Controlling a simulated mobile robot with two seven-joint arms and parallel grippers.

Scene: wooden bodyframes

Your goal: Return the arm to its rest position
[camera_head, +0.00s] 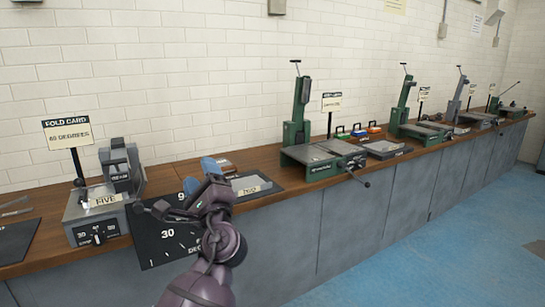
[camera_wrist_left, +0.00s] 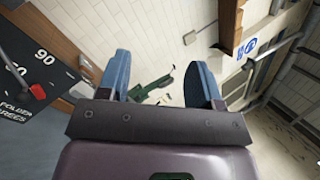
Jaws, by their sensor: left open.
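My left arm (camera_head: 203,285), purple with dark joints, rises from the bottom of the head view. Its left gripper (camera_head: 207,175) has blue fingers and is in front of the bench edge, beside a dark panel with degree marks (camera_head: 165,240). In the left wrist view the two blue fingers of the left gripper (camera_wrist_left: 158,70) stand well apart with nothing between them. I cannot tell from the head view whether the gripper touches the bench. My right gripper is not in view.
A long wooden bench (camera_head: 170,178) runs along the white brick wall. On it stand a grey device with a dial (camera_head: 97,233), a sign reading FOLD CARD (camera_head: 67,132) and several green-and-grey machines (camera_head: 300,130). The blue floor (camera_head: 430,255) at right is clear.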

